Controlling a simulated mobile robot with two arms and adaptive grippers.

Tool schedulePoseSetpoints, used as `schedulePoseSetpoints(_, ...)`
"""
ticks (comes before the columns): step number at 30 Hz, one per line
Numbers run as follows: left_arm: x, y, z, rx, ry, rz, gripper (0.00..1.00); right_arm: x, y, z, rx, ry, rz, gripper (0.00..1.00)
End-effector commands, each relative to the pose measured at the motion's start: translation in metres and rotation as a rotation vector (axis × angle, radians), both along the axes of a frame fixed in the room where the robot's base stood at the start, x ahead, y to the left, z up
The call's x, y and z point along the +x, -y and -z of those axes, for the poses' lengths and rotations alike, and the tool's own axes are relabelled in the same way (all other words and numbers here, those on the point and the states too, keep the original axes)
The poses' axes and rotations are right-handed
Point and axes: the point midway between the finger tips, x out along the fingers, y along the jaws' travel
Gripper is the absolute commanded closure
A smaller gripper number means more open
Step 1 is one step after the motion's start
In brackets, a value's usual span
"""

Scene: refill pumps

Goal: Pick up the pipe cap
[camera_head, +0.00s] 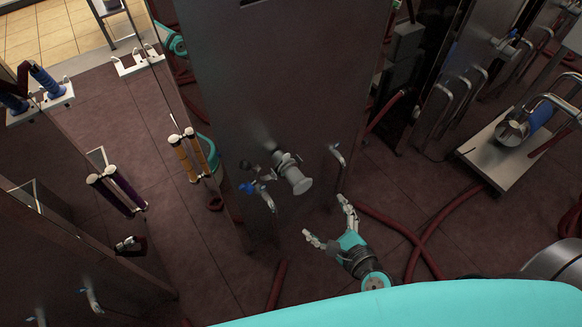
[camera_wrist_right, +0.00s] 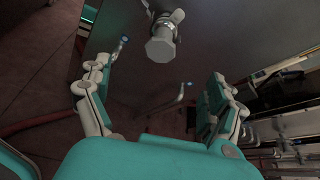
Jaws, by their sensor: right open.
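The pipe cap (camera_head: 300,183) looks like a pale grey disc on the end of a short metal pipe that sticks out of a large metal panel (camera_head: 270,60). In the right wrist view the cap (camera_wrist_right: 160,50) is a grey faceted face at the top centre, beyond the fingers. My right gripper (camera_head: 328,222) is open and empty, below and to the right of the cap, and apart from it. Its two fingers also show in the right wrist view (camera_wrist_right: 162,98), spread wide. My left gripper is not in view.
A blue-handled valve (camera_head: 248,187) sits left of the cap, and a small bent pipe (camera_head: 338,154) sits right of it. Dark red hoses (camera_head: 400,228) lie on the tiled floor. A wheeled cart (camera_head: 500,150) stands at the right.

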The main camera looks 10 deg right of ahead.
Motion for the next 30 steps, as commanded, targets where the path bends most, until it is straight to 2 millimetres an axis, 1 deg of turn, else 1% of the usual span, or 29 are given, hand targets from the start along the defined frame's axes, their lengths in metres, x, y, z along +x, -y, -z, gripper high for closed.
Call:
schedulePoseSetpoints(2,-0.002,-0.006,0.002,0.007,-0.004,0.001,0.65,0.005,0.000,-0.005,0.031,0.009,0.015,0.08)
schedulePoseSetpoints(5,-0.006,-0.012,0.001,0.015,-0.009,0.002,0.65,0.020,-0.003,-0.002,0.038,0.012,0.017,0.08)
schedulePoseSetpoints(11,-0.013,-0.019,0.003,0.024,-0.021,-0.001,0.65,0.061,-0.011,0.014,0.035,0.012,0.015,0.08)
schedulePoseSetpoints(15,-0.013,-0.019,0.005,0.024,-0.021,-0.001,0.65,0.087,-0.016,0.026,0.033,0.011,0.014,0.08)
schedulePoseSetpoints(18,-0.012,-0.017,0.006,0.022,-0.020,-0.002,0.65,0.102,-0.019,0.031,0.032,0.011,0.014,0.08)
schedulePoseSetpoints(21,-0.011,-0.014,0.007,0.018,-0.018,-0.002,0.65,0.110,-0.020,0.035,0.032,0.009,0.013,0.08)
schedulePoseSetpoints(26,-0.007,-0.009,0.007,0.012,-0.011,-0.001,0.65,0.119,-0.022,0.038,0.031,0.010,0.013,0.08)
schedulePoseSetpoints(30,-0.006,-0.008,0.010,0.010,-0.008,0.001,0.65,0.139,-0.025,0.045,0.030,0.010,0.012,0.08)
